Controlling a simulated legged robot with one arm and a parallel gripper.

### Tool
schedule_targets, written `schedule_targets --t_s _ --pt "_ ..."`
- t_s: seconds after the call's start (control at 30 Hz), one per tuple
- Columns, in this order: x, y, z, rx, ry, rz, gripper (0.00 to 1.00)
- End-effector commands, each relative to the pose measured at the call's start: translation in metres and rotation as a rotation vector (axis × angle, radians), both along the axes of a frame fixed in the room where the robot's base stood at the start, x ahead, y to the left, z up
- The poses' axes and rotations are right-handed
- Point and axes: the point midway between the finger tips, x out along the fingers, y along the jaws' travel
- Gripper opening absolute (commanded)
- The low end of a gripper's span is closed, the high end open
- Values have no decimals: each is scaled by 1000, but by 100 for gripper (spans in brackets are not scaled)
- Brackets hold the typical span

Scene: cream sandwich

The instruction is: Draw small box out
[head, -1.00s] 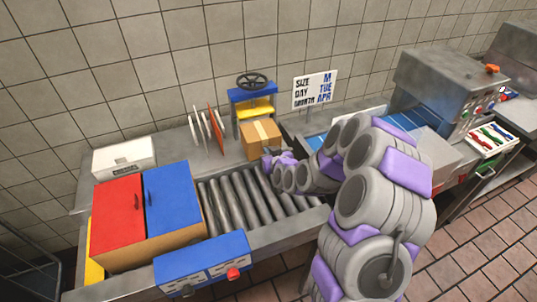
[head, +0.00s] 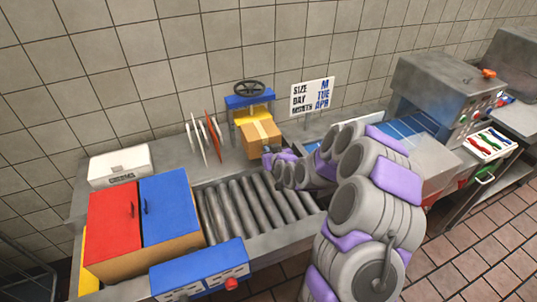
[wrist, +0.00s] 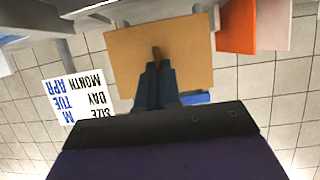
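The small box (head: 261,139) is tan cardboard with a paler tape strip on top. In the head view it is in front of the blue and yellow hand-wheel press, above the far edge of the roller conveyor. In the wrist view its broad tan face (wrist: 190,50) is straight ahead, with a short brown handle (wrist: 156,52). My gripper (wrist: 156,68) has its dark fingers close together on that handle. In the head view my gripper (head: 269,157) is at the box's lower right side. I cannot tell whether the box touches the counter.
The roller conveyor (head: 246,207) is bare. A red and blue cabinet (head: 142,220) stands at its left, with a blue control box (head: 199,270) in front. The press (head: 250,103), upright plates (head: 206,137) and a date sign (head: 312,96) stand behind.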

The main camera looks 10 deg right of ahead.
Motion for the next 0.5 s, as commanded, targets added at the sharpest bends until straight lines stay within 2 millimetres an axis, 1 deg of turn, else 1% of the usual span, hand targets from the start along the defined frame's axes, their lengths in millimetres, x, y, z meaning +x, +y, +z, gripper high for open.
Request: schedule_targets --t_s 0.2,0.5 --pt "8 -4 1 -2 -2 -1 0" --pt "8 -3 1 -2 -1 -1 0"
